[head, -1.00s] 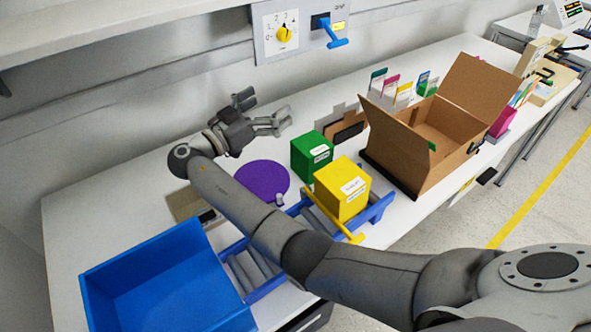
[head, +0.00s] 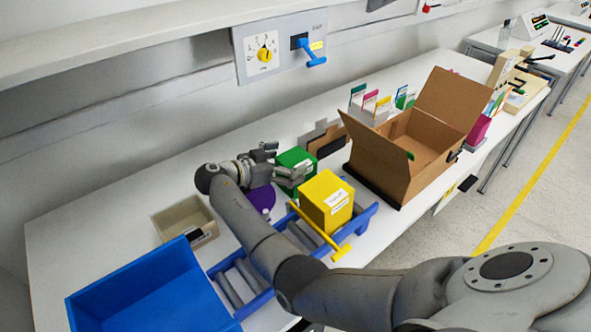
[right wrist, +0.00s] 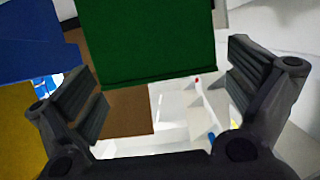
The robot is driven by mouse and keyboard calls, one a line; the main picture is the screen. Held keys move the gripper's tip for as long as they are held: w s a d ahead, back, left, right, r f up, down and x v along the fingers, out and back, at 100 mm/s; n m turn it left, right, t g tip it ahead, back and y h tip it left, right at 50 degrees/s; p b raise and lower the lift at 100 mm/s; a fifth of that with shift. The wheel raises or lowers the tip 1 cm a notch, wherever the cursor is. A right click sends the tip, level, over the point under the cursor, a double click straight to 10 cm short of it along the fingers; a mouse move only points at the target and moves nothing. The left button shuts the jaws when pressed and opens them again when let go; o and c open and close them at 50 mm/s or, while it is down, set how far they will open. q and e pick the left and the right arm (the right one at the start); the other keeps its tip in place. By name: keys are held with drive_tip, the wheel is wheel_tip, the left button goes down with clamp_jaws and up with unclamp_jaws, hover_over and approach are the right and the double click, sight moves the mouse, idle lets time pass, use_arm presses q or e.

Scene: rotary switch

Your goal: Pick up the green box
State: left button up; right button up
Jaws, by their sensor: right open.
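The green box (head: 298,163) stands on the white table, left of and behind the yellow box (head: 327,199). My right gripper (head: 283,167) is at the left side of the green box, its fingers partly in front of it. In the right wrist view the green box (right wrist: 150,40) fills the upper middle, between and beyond the two open fingers (right wrist: 168,95). The fingers stand apart with a gap on each side, and nothing is held. I cannot tell whether a finger touches the box. My left gripper does not show.
The yellow box sits on a blue roller conveyor (head: 365,216) with a yellow bar. A blue bin (head: 140,295), a beige tray (head: 180,222) and an open cardboard box (head: 375,160) stand nearby. A switch panel (head: 265,52) hangs on the wall.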

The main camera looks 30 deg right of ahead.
sight(292, 161)
drive_tip(key=shift+x, duration=1.6)
drive_tip(key=shift+a, duration=0.1)
drive_tip(key=shift+c, duration=0.4)
drive_tip(key=c, duration=1.1)
